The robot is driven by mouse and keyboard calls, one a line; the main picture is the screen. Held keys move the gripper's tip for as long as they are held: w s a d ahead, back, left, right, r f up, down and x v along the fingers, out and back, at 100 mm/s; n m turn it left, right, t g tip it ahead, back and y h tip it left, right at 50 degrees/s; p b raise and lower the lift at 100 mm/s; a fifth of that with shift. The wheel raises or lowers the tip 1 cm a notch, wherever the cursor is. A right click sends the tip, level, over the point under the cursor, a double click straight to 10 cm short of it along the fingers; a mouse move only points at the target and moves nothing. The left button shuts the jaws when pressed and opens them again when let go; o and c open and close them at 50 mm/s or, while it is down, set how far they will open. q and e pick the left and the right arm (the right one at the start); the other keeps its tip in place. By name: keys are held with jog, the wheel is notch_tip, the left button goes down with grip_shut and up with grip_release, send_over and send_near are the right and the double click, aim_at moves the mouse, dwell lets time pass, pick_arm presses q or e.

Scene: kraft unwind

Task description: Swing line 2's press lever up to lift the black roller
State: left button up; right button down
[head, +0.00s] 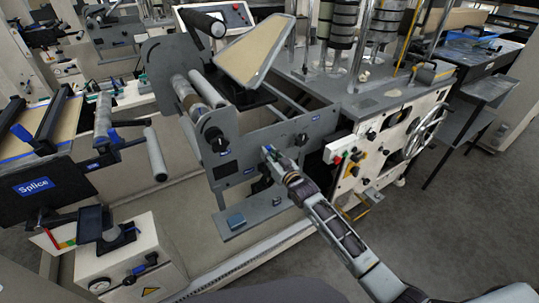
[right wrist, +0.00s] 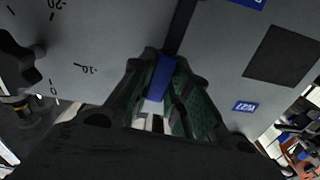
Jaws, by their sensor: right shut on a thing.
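My right gripper (head: 268,154) reaches in to the grey side plate (head: 290,127) of the unwind frame. In the right wrist view, its fingers (right wrist: 160,92) are closed around the blue grip (right wrist: 161,76) of a dark lever (right wrist: 181,25). The lever lies close in front of the plate. The fingers hide part of the grip. My left gripper is not in view.
The plate carries printed scale marks (right wrist: 88,70), a black knob (right wrist: 18,57) and a small blue label (right wrist: 245,107). A white control panel with a handwheel (head: 425,130) stands to the right of my arm. The Splice table (head: 35,187) is at the left. Grey floor is open at lower right.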

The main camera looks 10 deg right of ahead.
jog(key=c, duration=1.4)
grip_release()
jog(key=shift+a, duration=0.15)
jog(key=shift+o, duration=0.2)
jog(key=shift+s, duration=0.1)
jog(key=v, duration=1.2)
